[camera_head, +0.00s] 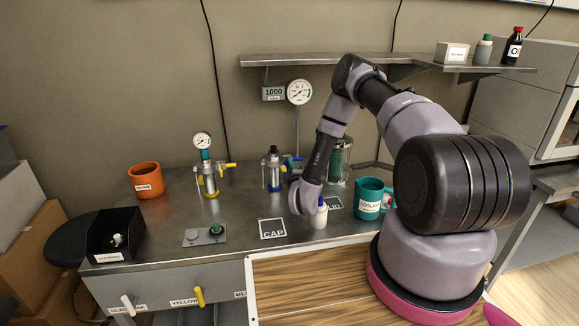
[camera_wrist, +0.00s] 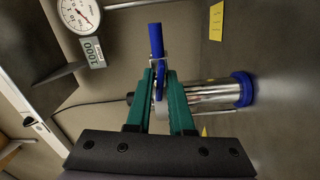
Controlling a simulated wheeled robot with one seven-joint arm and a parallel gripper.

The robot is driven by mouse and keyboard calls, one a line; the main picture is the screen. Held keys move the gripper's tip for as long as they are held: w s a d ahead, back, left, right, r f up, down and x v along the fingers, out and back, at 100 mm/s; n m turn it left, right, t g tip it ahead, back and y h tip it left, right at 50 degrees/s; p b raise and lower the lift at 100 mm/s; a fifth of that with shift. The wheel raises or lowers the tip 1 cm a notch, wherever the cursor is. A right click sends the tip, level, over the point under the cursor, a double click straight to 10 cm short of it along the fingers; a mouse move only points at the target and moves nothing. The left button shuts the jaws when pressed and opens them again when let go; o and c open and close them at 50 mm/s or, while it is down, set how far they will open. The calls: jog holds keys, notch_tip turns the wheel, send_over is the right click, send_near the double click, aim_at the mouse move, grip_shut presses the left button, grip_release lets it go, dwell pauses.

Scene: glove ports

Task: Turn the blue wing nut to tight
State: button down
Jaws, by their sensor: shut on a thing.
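The blue wing nut (camera_wrist: 156,42) shows in the wrist view as a long blue bar running up from between my fingertips. My gripper (camera_wrist: 163,88) has its two teal fingers closed around its lower part, where a grey round piece also shows. In the head view the blue bar (camera_head: 297,159) is small, to the right of the middle clamp fixture (camera_head: 272,174); my wrist partly hides my gripper there.
A similar fixture (camera_head: 209,180) with a yellow handle stands to the left. A white bottle with a blue cap (camera_head: 319,217) stands close below my wrist. A teal mug (camera_head: 368,203) is to the right, a gauge (camera_head: 299,92) behind.

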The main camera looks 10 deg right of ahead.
jog(key=shift+m, duration=2.5)
jog(key=c, duration=0.8)
grip_release()
